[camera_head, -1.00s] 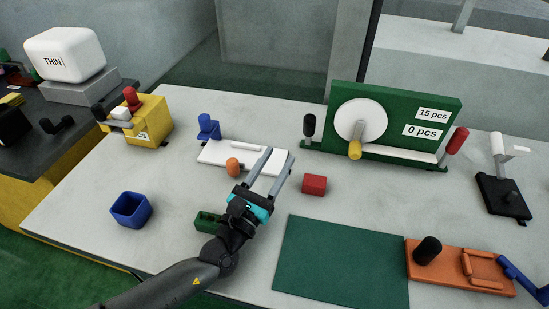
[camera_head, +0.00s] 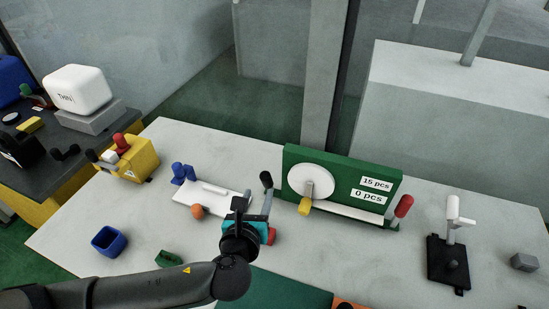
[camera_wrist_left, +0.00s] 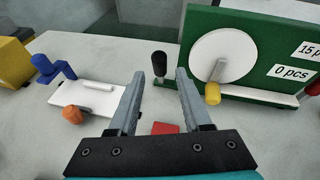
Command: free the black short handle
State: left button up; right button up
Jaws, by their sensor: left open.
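A short handle with a black grip (camera_head: 266,180) stands upright at the left end of the green panel (camera_head: 340,172). It also shows in the left wrist view (camera_wrist_left: 159,62), beyond my fingertips and between them in the picture. My left gripper (camera_head: 254,202) is open and empty, with its fingers pointing toward this handle. In the left wrist view a clear gap lies between the fingers (camera_wrist_left: 160,76). The fingers look apart from the handle. In the head view the wrist partly covers a red block (camera_wrist_left: 165,128). My right gripper is in neither view.
The panel carries a white disc (camera_head: 303,178) with a yellow-knobbed crank and a red handle (camera_head: 403,206) at its right end. A white plate (camera_head: 208,200) with an orange knob lies left of my gripper. A blue cup (camera_head: 109,241) and green block (camera_head: 168,258) are nearer.

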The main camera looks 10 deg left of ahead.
aim_at(267, 173)
pick_arm(q)
jog(key=shift+g, duration=0.3)
jog(key=b+x, duration=0.1)
jog(key=x, duration=0.4)
jog(key=b+x, duration=0.1)
jog(key=x, duration=0.4)
jog(key=b+x, duration=0.2)
jog(key=x, duration=0.2)
jog(key=shift+w+f, duration=0.2)
jog(key=shift+f, duration=0.35)
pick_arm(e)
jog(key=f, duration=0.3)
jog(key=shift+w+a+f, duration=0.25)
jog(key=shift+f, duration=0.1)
pick_arm(q)
jog(key=shift+c, duration=0.3)
grip_shut()
